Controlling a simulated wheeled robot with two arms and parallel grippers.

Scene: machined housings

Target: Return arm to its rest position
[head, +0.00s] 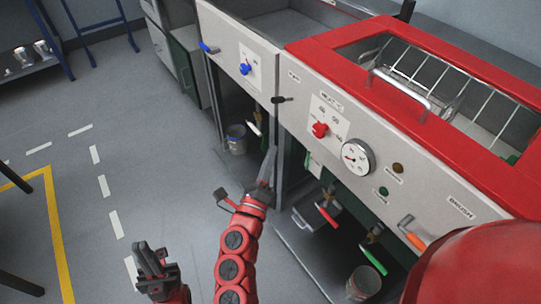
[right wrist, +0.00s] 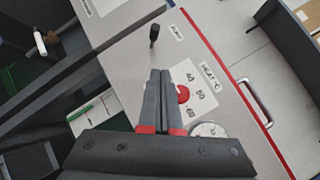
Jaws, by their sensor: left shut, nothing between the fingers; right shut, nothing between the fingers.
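My right gripper (head: 269,160) is in front of the grey panel of the machine, below and left of the small black lever (head: 282,99). Its fingers are shut and empty, and they also show in the right wrist view (right wrist: 160,78). In that view the fingers partly cover the red knob (right wrist: 184,93). I cannot tell whether they touch the panel. My left gripper (head: 151,257) is low at the bottom left of the head view, over open floor. It is shut and empty.
The red-lidded machine (head: 330,38) has a red knob (head: 320,130), a gauge (head: 357,157) and a lid handle (head: 400,92). Below are an open bay with a bucket (head: 363,283) and brushes. A blue knob (head: 245,68) is on the left unit.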

